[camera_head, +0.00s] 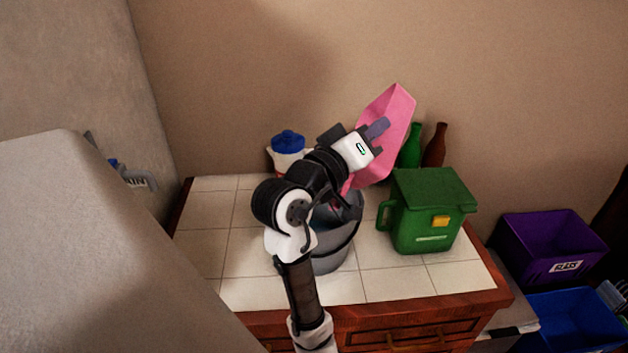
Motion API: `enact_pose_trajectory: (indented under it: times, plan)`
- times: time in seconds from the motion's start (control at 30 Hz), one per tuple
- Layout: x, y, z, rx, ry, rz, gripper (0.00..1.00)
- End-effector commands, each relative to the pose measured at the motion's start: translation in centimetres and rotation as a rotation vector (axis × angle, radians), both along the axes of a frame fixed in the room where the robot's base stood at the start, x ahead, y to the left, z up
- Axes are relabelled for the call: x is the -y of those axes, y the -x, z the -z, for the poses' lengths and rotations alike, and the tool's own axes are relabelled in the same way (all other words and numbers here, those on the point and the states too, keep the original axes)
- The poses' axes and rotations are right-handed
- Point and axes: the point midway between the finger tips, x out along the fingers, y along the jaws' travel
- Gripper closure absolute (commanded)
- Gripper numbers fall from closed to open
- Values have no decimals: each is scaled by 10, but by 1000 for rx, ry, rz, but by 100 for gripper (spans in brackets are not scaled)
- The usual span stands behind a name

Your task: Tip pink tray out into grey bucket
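The pink tray (398,108) is held up above the counter and tilted steeply, its lower end over the grey bucket (334,255). My gripper (377,129) is at the tray's near side, with a finger against it; it appears to be shut on the tray. The grey bucket stands on the tiled counter, partly hidden behind my arm. The bucket's inside is mostly hidden, though something dark and reddish shows near its rim. I cannot tell whether anything is left in the tray.
A green lidded bin (420,212) stands right of the bucket. Behind are a green bottle (411,150), a brown bottle (435,147) and a blue-lidded white container (287,150). A purple crate (520,256) and blue crate (577,318) sit at right. The counter's left side is clear.

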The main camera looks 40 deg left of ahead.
Motion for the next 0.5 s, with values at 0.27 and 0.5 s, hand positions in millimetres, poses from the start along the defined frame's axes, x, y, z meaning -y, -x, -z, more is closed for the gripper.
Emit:
enact_pose_trajectory:
  times: [0.27, 0.5]
  plan:
    - [18, -12, 13, -97, -143, 1, 100]
    - [44, -30, 22, -227, -332, 2, 100]
